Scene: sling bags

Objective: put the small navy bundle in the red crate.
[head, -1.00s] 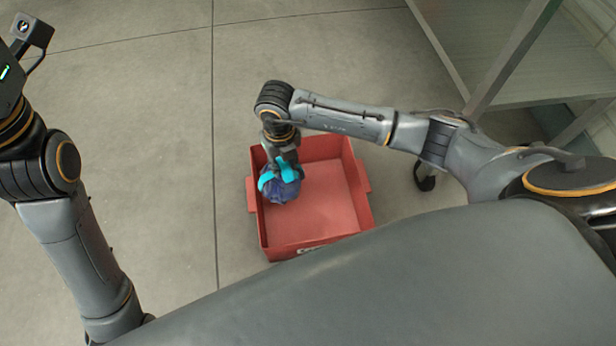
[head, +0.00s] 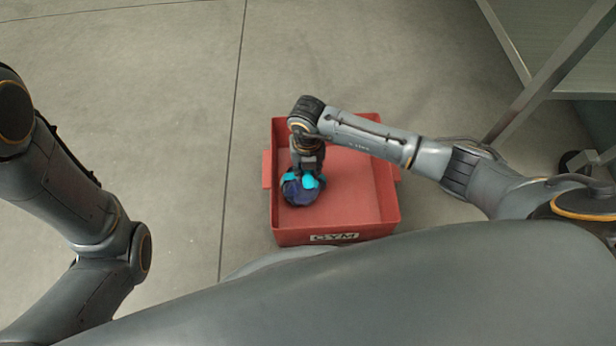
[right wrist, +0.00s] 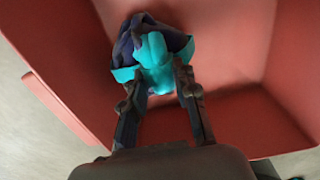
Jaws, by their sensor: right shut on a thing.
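The small navy bundle (head: 300,192) has a bright cyan band or knot on it. It is at the left side of the red crate (head: 350,213), within its walls in the head view. I cannot tell whether it touches the crate floor. My right gripper (head: 309,172) is shut on the bundle from above. In the right wrist view the fingers (right wrist: 160,85) pinch the cyan part, and the navy cloth (right wrist: 150,35) bulges beyond it. My left arm is at the left of the head view, but its gripper is out of the picture.
The crate stands on a bare concrete floor (head: 130,140) and has a "GYM" label (head: 334,237) on its near wall. A metal-framed table or rack (head: 560,50) stands at the upper right. The floor left of the crate is clear.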

